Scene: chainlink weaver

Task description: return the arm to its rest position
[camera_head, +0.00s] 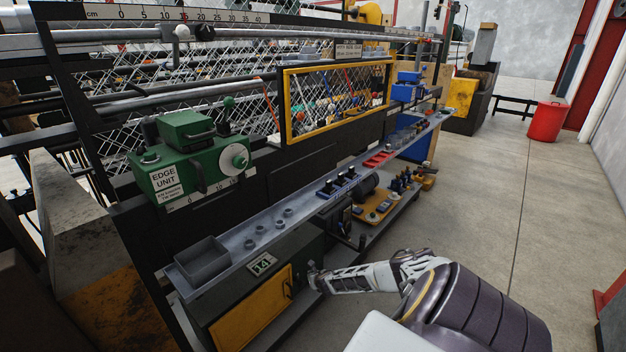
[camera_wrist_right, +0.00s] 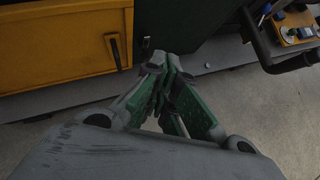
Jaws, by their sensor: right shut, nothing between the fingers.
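My right arm (camera_head: 400,272) comes in from the lower right in the head view. My right gripper (camera_head: 316,279) is at its far end, in front of the lower cabinet and below the metal shelf. In the right wrist view the fingers of the right gripper (camera_wrist_right: 170,68) meet at their tips. They are shut with nothing between them. The cabinet's yellow door (camera_wrist_right: 65,45) is at the upper left of that view, apart from the fingertips. My left gripper is in neither view.
A long metal shelf (camera_head: 295,212) with a grey bin (camera_head: 203,262) runs along the machine above the gripper. The green edge unit (camera_head: 190,160) sits higher up. A lower shelf holds a yellow tool board (camera_head: 378,208). The concrete floor (camera_head: 490,210) at right is open.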

